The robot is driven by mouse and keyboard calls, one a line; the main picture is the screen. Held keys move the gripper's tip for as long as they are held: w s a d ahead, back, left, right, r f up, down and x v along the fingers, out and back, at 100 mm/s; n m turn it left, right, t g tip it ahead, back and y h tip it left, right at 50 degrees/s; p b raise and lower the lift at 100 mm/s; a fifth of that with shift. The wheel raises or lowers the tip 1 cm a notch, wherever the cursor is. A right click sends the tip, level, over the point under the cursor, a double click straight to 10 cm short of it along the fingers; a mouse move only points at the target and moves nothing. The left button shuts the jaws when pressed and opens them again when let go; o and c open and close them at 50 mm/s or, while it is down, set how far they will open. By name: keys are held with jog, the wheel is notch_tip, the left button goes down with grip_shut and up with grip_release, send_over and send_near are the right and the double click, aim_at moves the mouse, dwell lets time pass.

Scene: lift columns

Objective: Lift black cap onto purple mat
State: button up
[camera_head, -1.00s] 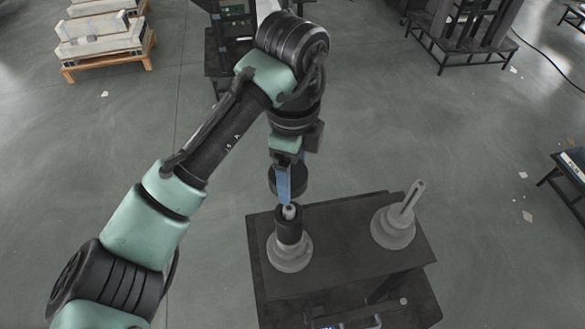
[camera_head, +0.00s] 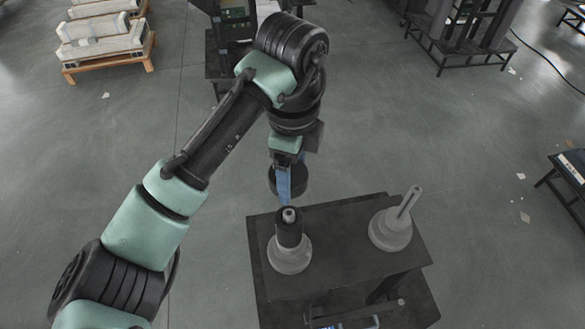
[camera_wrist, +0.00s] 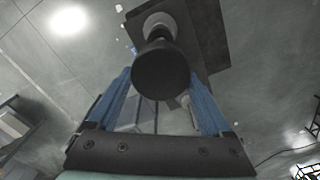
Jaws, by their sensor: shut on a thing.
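The black cap (camera_head: 272,180) is a short dark cylinder, partly hidden behind a blue finger of my gripper (camera_head: 286,192) in the head view. In the wrist view the cap (camera_wrist: 160,72) sits between the two blue fingers of my gripper (camera_wrist: 160,82), which are shut on it. In the head view it is just above and behind a grey round-based post (camera_head: 289,255) with a black sleeve (camera_head: 289,232) and a pale tip. A purple mat does not show in either view.
The post stands on a dark table (camera_head: 340,235). A second grey post (camera_head: 391,228) with a tall slanting rod stands at the table's right. The tabletop between the posts is clear. Pallets, racks and another stand are farther off on the grey floor.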

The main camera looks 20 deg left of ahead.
jog(key=shift+r+p, duration=1.4)
jog(key=shift+r, duration=0.1)
jog(key=shift+f, duration=0.1)
